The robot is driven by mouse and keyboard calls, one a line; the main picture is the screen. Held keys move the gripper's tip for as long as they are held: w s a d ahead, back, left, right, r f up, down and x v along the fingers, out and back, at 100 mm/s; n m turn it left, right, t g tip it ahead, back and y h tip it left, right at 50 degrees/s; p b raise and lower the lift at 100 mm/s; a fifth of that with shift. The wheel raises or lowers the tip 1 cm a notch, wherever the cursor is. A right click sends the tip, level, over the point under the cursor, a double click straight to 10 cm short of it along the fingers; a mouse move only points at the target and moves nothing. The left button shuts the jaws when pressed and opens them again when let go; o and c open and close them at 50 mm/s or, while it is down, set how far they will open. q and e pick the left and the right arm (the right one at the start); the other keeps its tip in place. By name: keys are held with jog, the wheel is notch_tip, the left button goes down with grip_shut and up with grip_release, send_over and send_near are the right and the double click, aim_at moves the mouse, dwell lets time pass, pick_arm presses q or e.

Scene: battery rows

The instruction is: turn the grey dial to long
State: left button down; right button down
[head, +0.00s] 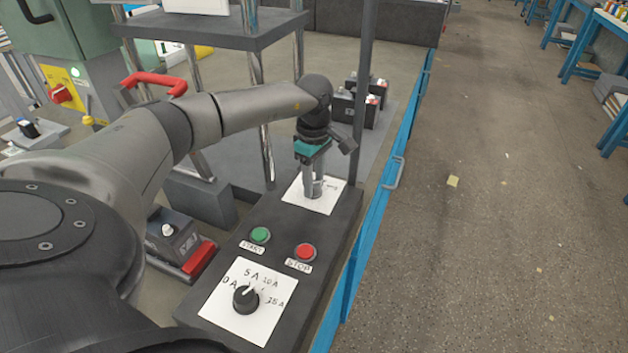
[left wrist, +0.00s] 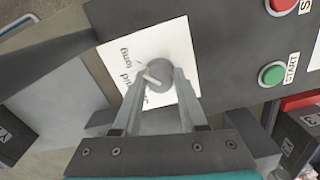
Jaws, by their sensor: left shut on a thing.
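The grey dial (left wrist: 162,74) sits on a white label card (left wrist: 180,35) on the dark control panel. Words are printed along one side of the card: "long" is readable, another looks like "mid", and a third is partly hidden. A pale pointer mark on the dial faces the side with the words; I cannot tell exactly which word it meets. My left gripper (head: 314,190) points down over the dial, its fingers shut on it from both sides. In the head view the fingers hide most of the dial, and the card (head: 300,197) shows around them. My right gripper is not in view.
Nearer on the panel are a green START button (head: 260,235), a red STOP button (head: 305,252) and a black ampere knob (head: 246,298). A dark post (head: 362,90) rises just behind my left gripper. A blue rail (head: 378,215) edges the right; open floor lies beyond.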

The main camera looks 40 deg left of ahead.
aim_at(314, 183)
pick_arm(q)
jog(key=shift+c, duration=2.2)
grip_release()
jog(key=shift+r, duration=0.3)
notch_tip(314, 183, up, 5)
jog(key=shift+f+p, duration=0.15)
jog(key=shift+p, duration=0.65)
notch_tip(314, 183, up, 10)
jog(key=p, duration=0.2)
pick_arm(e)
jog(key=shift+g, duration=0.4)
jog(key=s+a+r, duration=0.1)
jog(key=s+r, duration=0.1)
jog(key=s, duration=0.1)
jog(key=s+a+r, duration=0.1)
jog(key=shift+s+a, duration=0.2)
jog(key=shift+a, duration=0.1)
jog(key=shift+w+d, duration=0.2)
